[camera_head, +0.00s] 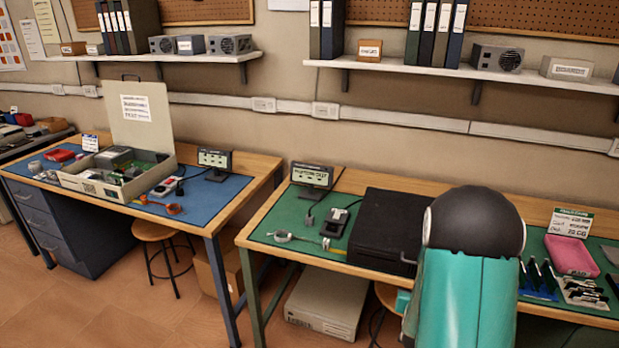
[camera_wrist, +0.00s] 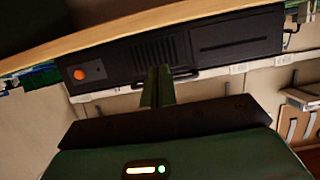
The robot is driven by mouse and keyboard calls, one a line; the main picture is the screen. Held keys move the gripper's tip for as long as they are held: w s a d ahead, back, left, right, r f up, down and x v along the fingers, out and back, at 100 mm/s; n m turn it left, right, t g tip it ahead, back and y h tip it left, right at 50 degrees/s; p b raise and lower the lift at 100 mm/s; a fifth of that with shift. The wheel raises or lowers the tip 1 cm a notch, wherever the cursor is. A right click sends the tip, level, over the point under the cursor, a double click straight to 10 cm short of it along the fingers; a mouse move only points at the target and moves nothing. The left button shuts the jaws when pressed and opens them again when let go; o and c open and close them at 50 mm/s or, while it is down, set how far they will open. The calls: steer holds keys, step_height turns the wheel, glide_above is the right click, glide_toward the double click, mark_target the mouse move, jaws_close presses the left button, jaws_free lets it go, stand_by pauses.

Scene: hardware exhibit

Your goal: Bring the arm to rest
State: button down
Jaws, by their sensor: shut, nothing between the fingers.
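My arm (camera_head: 466,265), teal with a black rounded joint, stands up in front of the right bench in the head view. It hides part of that bench, and my gripper does not show there. In the wrist view my gripper (camera_wrist: 158,72) is shut and empty, its two fingers together. Behind the fingertips is a dark case front (camera_wrist: 118,62) with an orange button and vent slots. The wrist picture is strongly turned, with a bench edge (camera_wrist: 150,25) along its top. I cannot tell whether the fingertips touch the case.
A black box (camera_head: 388,228) sits on the green-matted right bench (camera_head: 268,250), just left of my arm. Small tools and a pink item (camera_head: 571,256) lie on the right. The left bench (camera_head: 218,198) holds an open case (camera_head: 143,112). Floor (camera_head: 120,305) is clear at the lower left.

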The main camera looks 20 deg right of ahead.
steer(key=s+a+r+n+g+y, duration=0.25)
steer(key=a+r+y, duration=0.25)
steer(key=a+r, duration=1.2)
steer(key=s+a+r+n+g+y, duration=0.1)
steer(key=s+a+r+n+g, duration=0.1)
steer(key=s+a, duration=0.4)
steer(key=s+a+r+n+g+y, duration=0.1)
steer(key=s+a+r, duration=0.4)
steer(key=s, duration=0.7)
steer(key=shift+a+n+g+y, duration=0.35)
steer(key=shift+a+n+y, duration=0.25)
steer(key=shift+a, duration=0.3)
